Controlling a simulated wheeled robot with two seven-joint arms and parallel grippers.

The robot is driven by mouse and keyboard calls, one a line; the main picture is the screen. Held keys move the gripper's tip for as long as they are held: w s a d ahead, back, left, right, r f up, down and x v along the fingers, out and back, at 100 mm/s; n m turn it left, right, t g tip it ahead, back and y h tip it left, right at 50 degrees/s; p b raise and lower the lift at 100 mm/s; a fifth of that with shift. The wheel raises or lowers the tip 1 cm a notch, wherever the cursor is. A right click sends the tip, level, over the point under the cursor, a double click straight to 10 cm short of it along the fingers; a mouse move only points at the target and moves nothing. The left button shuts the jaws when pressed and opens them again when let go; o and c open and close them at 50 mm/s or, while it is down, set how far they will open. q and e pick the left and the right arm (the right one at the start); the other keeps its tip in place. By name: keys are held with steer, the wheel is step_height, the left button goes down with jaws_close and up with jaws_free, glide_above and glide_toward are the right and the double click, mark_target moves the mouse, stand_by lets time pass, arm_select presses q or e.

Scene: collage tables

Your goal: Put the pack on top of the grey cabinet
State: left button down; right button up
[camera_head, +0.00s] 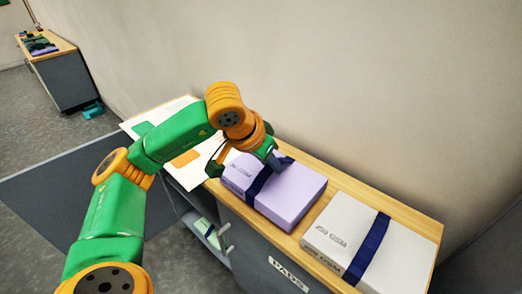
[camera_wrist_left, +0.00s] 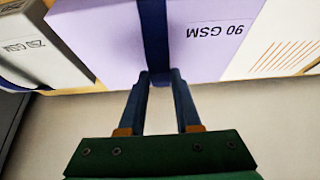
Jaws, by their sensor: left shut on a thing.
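A lilac pack (camera_head: 292,192) with a dark blue band lies on the wood-edged top of the grey cabinet (camera_head: 250,248), which bears a "PADS" label. Whether the pack rests fully on the top or is slightly raised cannot be told. My left gripper (camera_head: 277,160) is shut on the pack's blue band at its wall-side edge. In the left wrist view the fingertips (camera_wrist_left: 160,76) close on the band, beside the "90 GSM" print on the lilac pack (camera_wrist_left: 105,35). My right gripper is not in view.
A white pack (camera_head: 335,228) with a blue band lies close to the right. A white sheet with coloured patches (camera_head: 180,180) lies to the left. An open compartment (camera_head: 208,233) is below. A wall runs behind. A far table (camera_head: 60,75) holds dark items.

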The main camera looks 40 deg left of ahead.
arm_select(q)
steer(key=shift+f, duration=0.6)
steer(key=c, duration=0.6)
jaws_free()
steer(key=shift+s, duration=0.1)
steer(key=shift+r, duration=0.1)
steer(key=shift+s+r, duration=0.1)
steer(key=shift+r, duration=0.2)
steer(key=p+v, duration=0.2)
steer(key=v, duration=0.9)
